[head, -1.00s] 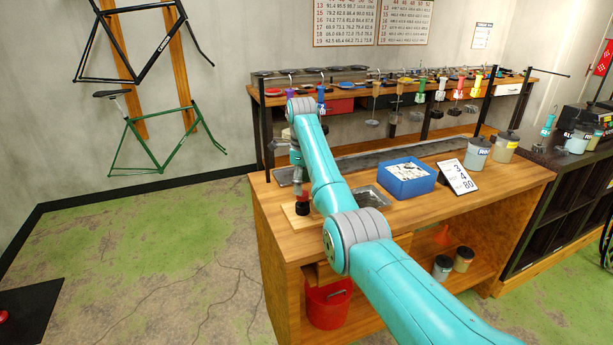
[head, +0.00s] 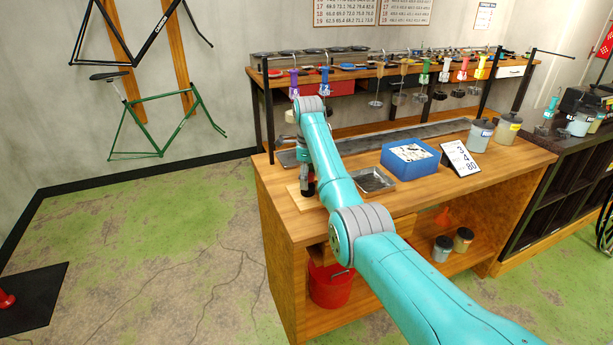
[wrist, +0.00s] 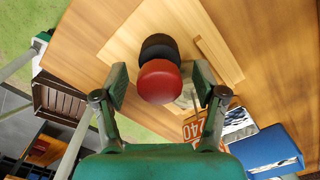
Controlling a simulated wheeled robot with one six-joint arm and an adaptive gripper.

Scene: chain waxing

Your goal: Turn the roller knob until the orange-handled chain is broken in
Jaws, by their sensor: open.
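A round red knob (wrist: 158,82) on a black base (wrist: 159,46) stands on a light wood board (wrist: 220,45) in the wrist view. My gripper (wrist: 160,86) is open, one finger on each side of the red knob, with a visible gap on both sides. In the head view my gripper (head: 307,178) points down over the board at the bench's left end, and the knob is mostly hidden.
Several colour-handled chains hang from the rack (head: 395,72) behind the bench. A blue bin (head: 410,165), a metal tray (head: 372,184), a number card (head: 460,158) and jars (head: 480,136) stand to the right. A red bucket (head: 330,287) is below.

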